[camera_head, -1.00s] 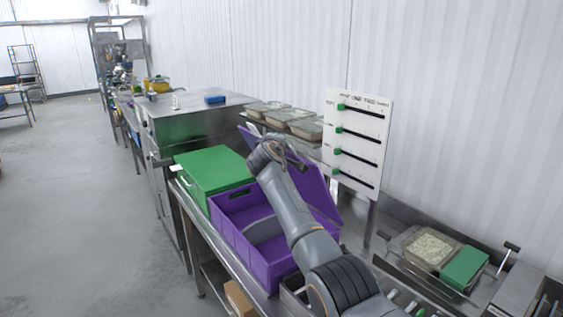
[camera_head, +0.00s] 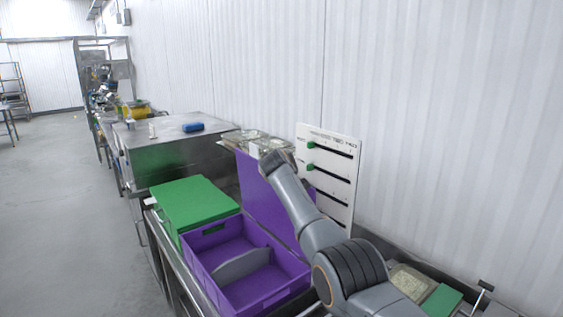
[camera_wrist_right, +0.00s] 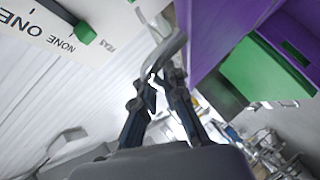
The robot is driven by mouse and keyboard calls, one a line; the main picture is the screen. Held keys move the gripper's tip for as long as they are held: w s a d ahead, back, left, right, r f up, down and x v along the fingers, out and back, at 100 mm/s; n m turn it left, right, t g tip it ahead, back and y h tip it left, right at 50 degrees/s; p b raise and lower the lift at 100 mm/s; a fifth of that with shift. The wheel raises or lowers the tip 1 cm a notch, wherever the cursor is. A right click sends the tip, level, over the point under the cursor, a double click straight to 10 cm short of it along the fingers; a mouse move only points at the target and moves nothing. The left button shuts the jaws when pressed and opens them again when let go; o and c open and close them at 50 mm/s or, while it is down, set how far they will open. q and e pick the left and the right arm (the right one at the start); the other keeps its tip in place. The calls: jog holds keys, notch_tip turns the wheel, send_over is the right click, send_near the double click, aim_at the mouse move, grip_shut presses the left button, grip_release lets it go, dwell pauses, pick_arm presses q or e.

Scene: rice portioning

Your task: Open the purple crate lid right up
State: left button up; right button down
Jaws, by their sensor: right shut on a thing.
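The purple crate (camera_head: 203,268) stands open on the bench, with a grey curved divider (camera_head: 243,264) inside. Its purple lid (camera_head: 266,205) stands raised along the wall side, roughly upright, partly hidden by my right arm. In the right wrist view the purple lid (camera_wrist_right: 213,32) is beside the fingers. My right gripper (camera_wrist_right: 160,88) is shut on a grey curved bar that looks like the lid handle (camera_wrist_right: 164,50); in the head view my arm hides the fingertips. My left gripper is not in view.
A green-lidded box (camera_head: 192,202) stands left of the crate. A white slider board (camera_head: 331,172) stands close behind my right arm. Food trays (camera_head: 243,137) sit behind the lid. A green block (camera_head: 441,300) and a rice tray (camera_head: 409,281) are at the lower right.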

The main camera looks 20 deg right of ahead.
jog(key=shift+f, duration=0.1)
jog(key=c, duration=1.4)
grip_release()
jog(key=shift+s+a, duration=0.1)
jog(key=shift+a, duration=0.1)
jog(key=v, duration=1.1)
jog(key=shift+s, duration=0.35)
jog(key=shift+a, duration=0.1)
